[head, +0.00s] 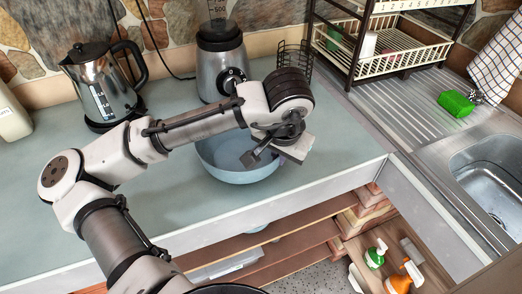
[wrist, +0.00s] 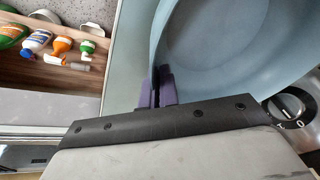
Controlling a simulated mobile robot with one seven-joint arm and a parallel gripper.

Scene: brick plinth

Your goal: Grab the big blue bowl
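The big blue bowl (head: 238,174) stands on the counter, partly hidden behind my arm in the head view. In the wrist view the bowl (wrist: 230,45) fills the upper right, with its rim running down to my fingers. My gripper (wrist: 157,88) has its two purple fingers close together, one on each side of the bowl's rim, with only a narrow gap between them. It looks shut on the rim. In the head view my gripper is at the bowl's right side, and its fingertips are mostly hidden by the wrist.
A blender (head: 220,65) stands just behind the bowl and a kettle (head: 105,85) at the back left. A dish rack (head: 390,45) and sink (head: 490,180) are to the right. Below the counter's front edge, an open drawer (head: 385,245) holds bottles. The counter's left part is clear.

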